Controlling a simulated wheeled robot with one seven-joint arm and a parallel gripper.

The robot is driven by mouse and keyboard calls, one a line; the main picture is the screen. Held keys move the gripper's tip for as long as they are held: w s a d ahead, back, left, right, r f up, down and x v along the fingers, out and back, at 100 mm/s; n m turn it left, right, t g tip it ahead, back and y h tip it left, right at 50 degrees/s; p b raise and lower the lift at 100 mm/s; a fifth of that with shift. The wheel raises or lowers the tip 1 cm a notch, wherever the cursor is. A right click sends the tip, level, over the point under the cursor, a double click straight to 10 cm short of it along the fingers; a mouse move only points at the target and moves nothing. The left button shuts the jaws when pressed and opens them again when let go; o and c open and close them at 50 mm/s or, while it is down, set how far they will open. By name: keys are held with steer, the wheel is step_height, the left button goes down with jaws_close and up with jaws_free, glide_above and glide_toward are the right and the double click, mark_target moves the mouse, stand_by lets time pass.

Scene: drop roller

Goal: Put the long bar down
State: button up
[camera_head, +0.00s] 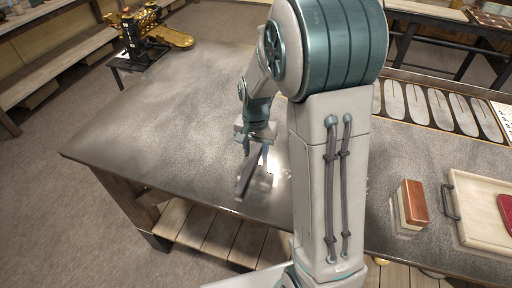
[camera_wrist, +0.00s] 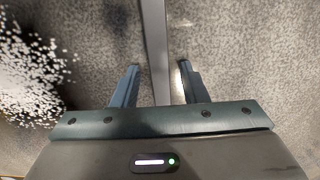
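The long bar (camera_head: 246,180) is grey and narrow, and it shows below my gripper over the near part of the dark tabletop. In the wrist view the bar (camera_wrist: 155,45) runs from the top edge down between my fingers and under the gripper body. My gripper (camera_head: 255,155) points down at the bar. In the wrist view my gripper (camera_wrist: 159,70) has its fingers on either side of the bar, with a visible gap on each side, so it is open. I cannot tell for certain whether the bar touches the tabletop.
The tabletop (camera_head: 150,125) is clear to the left. On the right are a red-brown and white block (camera_head: 412,204), a pale tray (camera_head: 475,215) with a red item (camera_head: 506,212), and a panel of oval shapes (camera_head: 440,105). A golden machine (camera_head: 150,35) stands behind.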

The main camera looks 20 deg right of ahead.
mark_target(256, 152)
step_height(256, 152, up, 12)
steer(key=s+n+t, duration=0.3)
steer(key=s+n, duration=0.4)
steer(key=s, duration=1.1)
steer(key=shift+r, duration=0.45)
steer(key=shift+s+d, duration=0.1)
steer(key=shift+d, duration=0.05)
